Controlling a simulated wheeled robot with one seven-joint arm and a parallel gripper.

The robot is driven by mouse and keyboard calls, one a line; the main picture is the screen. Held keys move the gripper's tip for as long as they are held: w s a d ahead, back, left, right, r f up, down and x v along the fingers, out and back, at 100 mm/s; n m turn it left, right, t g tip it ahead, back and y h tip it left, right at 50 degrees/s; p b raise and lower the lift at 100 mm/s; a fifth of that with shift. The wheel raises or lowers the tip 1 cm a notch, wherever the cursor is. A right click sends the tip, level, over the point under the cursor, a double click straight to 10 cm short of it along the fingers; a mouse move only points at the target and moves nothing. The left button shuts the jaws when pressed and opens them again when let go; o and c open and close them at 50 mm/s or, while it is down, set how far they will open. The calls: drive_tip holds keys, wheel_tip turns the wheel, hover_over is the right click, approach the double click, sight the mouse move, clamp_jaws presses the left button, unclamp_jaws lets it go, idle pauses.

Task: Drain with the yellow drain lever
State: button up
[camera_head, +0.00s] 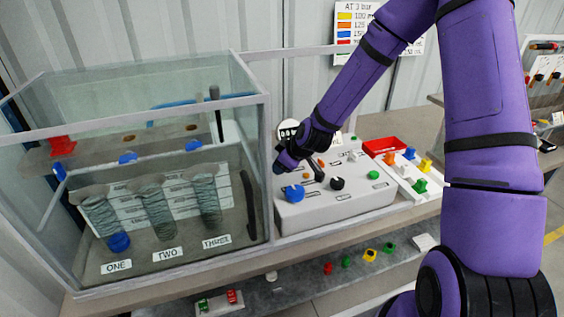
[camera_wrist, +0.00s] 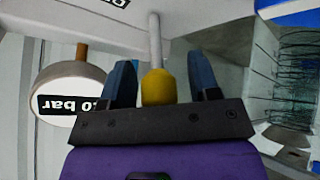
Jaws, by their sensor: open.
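The yellow drain lever (camera_wrist: 158,88) shows in the wrist view as a rounded yellow knob on a pale rod. My gripper (camera_wrist: 162,76) is open, with one dark finger on each side of the knob. Narrow gaps seem to show between knob and fingers; I cannot tell whether either touches. In the head view my gripper (camera_head: 281,163) is over the back left of the grey console (camera_head: 340,204), beside the glass tank. The yellow lever is hidden there behind my gripper. A round gauge (camera_wrist: 70,95) marked "bar" is left of the fingers in the wrist view; its number is partly covered.
The glass-walled tank (camera_head: 262,190) stands close left of my gripper, holding coils labelled ONE, TWO and THREE. A blue knob (camera_head: 293,193) and a black knob (camera_head: 337,184) are on the console. A red tray (camera_head: 384,146) and a white rack of coloured parts are to the right.

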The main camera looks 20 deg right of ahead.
drive_tip(key=v, duration=1)
drive_tip(key=shift+s+r, duration=0.2)
drive_tip(key=shift+r, duration=0.1)
drive_tip(key=shift+d, duration=0.15)
drive_tip(key=s+d+r+m+g+h, duration=0.1)
drive_tip(key=s+r+m, duration=0.3)
drive_tip(key=s+r, duration=0.7)
drive_tip(key=s+d+r+m+g+h, duration=0.1)
drive_tip(key=s+r+m, duration=0.4)
drive_tip(key=s+r, duration=0.6)
drive_tip(key=s+d+h, duration=0.1)
drive_tip(key=s+d, duration=0.1)
drive_tip(key=s, duration=0.4)
drive_tip(key=shift+r+m, duration=0.3)
drive_tip(key=shift+r, duration=0.05)
idle(3.4)
